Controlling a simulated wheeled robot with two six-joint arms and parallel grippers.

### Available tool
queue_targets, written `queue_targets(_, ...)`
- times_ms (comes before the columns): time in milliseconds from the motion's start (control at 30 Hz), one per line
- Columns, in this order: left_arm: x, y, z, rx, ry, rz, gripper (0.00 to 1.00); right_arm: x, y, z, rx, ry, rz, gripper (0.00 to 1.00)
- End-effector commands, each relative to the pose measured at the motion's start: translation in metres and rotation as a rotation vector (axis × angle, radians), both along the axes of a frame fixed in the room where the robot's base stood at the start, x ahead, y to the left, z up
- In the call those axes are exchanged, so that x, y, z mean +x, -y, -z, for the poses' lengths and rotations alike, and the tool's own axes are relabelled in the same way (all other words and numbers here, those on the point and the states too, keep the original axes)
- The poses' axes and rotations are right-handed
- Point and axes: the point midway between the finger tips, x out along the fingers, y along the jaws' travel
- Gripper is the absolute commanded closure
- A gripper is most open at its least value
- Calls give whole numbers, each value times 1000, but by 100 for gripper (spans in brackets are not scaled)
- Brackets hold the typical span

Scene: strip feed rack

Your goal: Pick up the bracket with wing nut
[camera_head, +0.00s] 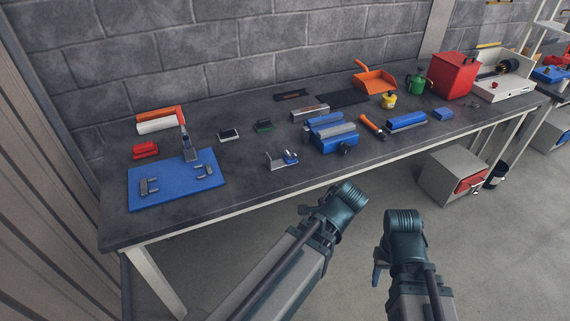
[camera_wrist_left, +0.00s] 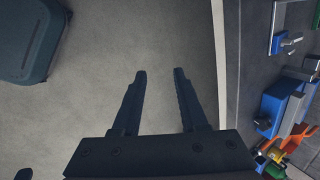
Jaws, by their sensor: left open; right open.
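A small silver bracket with a blue part, which looks like the bracket with wing nut (camera_head: 280,161), sits near the front edge of the dark workbench. It also shows at the upper right of the left wrist view (camera_wrist_left: 288,42). My left gripper (camera_wrist_left: 159,75) is open and empty above the floor, in front of the bench and apart from the bracket. In the head view its fingers are hidden behind my left arm. My right gripper (camera_head: 379,272) is open and in front of the bench, well away from the bracket; its fingers show only partly.
A blue mat (camera_head: 150,188) with grey fixtures lies left of the bracket. A blue block fixture (camera_head: 338,143) stands close on its right. An orange-handled tool (camera_head: 371,126), yellow can (camera_head: 388,100) and red box (camera_head: 453,76) stand farther right. Bare bench surface lies between mat and bracket.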

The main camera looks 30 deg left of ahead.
Motion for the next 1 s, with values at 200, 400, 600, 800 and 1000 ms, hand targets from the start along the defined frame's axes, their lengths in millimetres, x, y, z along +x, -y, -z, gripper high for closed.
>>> queue_targets(200,61,-99,-12,499,-54,500,57,0,0,37,0,0,0,50)
queue_targets(400,88,-154,-37,883,-235,813,57,0,0,53,0,0,0,50)
queue_targets(600,98,-176,-51,1070,-368,955,57,0,0,59,0,0,0,50)
queue_targets(800,101,-181,-54,1104,-395,981,57,0,0,60,0,0,0,50)
queue_targets(1000,120,-201,-39,1099,-395,977,57,0,0,74,0,0,0,50)
